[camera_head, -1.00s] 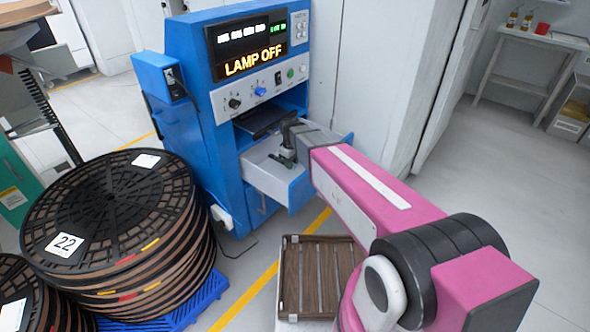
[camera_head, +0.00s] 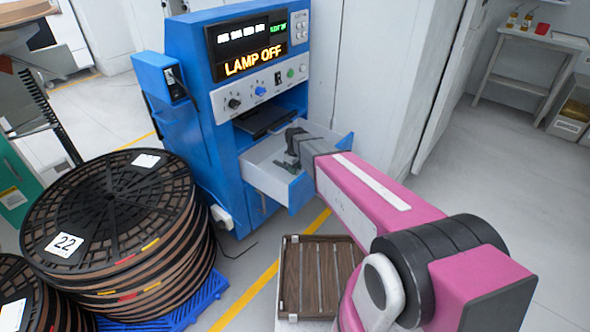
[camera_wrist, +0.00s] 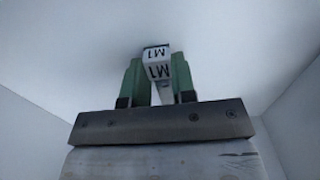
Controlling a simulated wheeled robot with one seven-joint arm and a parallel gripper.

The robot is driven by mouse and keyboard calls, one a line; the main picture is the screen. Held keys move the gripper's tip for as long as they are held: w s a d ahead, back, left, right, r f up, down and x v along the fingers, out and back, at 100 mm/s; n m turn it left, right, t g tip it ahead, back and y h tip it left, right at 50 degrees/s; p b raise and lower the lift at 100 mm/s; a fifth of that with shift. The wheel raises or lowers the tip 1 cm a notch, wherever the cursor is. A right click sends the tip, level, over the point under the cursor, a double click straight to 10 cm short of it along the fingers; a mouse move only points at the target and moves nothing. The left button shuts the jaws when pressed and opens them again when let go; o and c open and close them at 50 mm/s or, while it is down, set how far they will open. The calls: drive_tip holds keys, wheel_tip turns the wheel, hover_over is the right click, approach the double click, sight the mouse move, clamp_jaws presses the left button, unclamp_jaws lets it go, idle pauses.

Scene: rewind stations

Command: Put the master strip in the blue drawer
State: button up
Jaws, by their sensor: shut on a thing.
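The blue drawer (camera_head: 299,192) is pulled out from the front of the blue cabinet, with a pale inside. My gripper (camera_head: 287,164) reaches into it from above. In the wrist view, my gripper (camera_wrist: 159,80) has green fingers shut on the master strip (camera_wrist: 158,66), a small white piece marked M1. The pale drawer floor and walls surround it in that view. I cannot tell whether the strip touches the floor. In the head view the strip is too small or hidden to make out.
The blue cabinet (camera_head: 190,130) has a display reading LAMP OFF (camera_head: 255,62) and a dark shelf slot above the drawer. Stacked black reels (camera_head: 110,215) stand at the left on a blue pallet. A brown slatted crate (camera_head: 318,275) lies on the floor below.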

drive_tip(key=o, duration=0.9)
drive_tip(key=shift+f, duration=0.1)
wheel_tip(320, 180, up, 12)
